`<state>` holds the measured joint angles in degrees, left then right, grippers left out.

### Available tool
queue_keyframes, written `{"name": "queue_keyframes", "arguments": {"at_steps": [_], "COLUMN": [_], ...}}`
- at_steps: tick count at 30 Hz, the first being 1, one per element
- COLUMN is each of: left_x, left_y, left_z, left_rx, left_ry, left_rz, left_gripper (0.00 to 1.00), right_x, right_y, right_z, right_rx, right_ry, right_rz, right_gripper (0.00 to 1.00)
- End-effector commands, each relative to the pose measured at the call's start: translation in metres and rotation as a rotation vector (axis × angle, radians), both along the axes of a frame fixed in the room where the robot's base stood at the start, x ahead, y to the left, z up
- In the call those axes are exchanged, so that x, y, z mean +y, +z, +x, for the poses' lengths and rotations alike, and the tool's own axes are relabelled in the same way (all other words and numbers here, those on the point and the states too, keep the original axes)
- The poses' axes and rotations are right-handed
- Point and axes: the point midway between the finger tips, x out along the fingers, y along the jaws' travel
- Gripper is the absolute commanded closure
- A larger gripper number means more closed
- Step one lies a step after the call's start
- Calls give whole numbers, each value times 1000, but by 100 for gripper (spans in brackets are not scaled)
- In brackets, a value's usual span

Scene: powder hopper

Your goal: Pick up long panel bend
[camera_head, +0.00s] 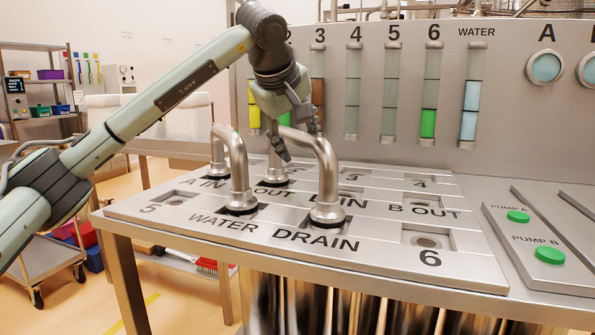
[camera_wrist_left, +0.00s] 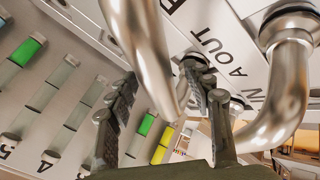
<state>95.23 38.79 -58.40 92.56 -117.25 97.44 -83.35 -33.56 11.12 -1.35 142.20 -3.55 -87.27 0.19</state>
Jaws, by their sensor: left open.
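A shiny metal pipe bend (camera_head: 326,170) stands on the panel with one foot at DRAIN and the other by A OUT; I take it as the long panel bend. A similar bend (camera_head: 238,170) joins A IN and WATER to its left. My left gripper (camera_head: 297,140) points down at the top of the DRAIN bend and hides part of its crossbar. In the left wrist view the fingers (camera_wrist_left: 158,105) are apart, with the bend (camera_wrist_left: 142,45) running between them. Whether either finger touches it cannot be told. The right gripper is not in view.
The metal panel (camera_head: 455,272) has lettered, numbered sockets, with an open socket at 6 (camera_head: 428,240). Green pump buttons (camera_head: 549,256) are at the right. Upright level tubes (camera_head: 390,92) line the back wall. The other bend (camera_wrist_left: 292,80) is close beside the gripper in the wrist view.

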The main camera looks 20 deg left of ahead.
Motion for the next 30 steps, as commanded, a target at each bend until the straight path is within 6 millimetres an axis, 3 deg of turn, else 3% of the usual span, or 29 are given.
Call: {"name": "queue_keyframes", "arguments": {"at_steps": [7, 19, 30], "left_x": [0, 0, 0], "left_y": [-2, -1, 1], "left_z": [2, 2, 2], "left_rx": [-1, -1, -7], "left_ry": [0, 0, 0], "left_rz": [0, -1, -3], "left_gripper": [51, 100, 100], "right_x": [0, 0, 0], "right_y": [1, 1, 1], "right_z": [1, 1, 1], "right_rx": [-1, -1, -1], "right_ry": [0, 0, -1], "right_rz": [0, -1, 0], "right_gripper": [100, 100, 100]}}
